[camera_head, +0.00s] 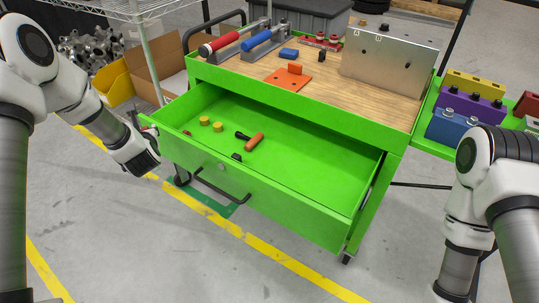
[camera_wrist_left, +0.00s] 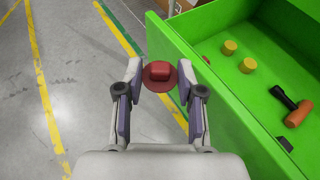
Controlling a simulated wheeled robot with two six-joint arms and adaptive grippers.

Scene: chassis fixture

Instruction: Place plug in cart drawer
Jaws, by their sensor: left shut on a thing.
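A red plug (camera_wrist_left: 158,74) with a wide round base sits between the fingers of my left gripper (camera_wrist_left: 160,86) in the left wrist view. The gripper is shut on it. The plug appears beside the drawer wall, outside the drawer's interior. The green cart drawer (camera_head: 290,178) is pulled open; its wall also shows in the left wrist view (camera_wrist_left: 207,76). In the head view, my left wrist is left of the drawer, and the fingers are not clear. My right gripper is out of view.
Inside the drawer are two yellow cylinders (camera_head: 211,123), an orange-and-black tool (camera_head: 254,142) and a small dark piece (camera_head: 237,157). Much of its right floor is free. A metal block (camera_head: 388,60) and tools stand on the wooden top.

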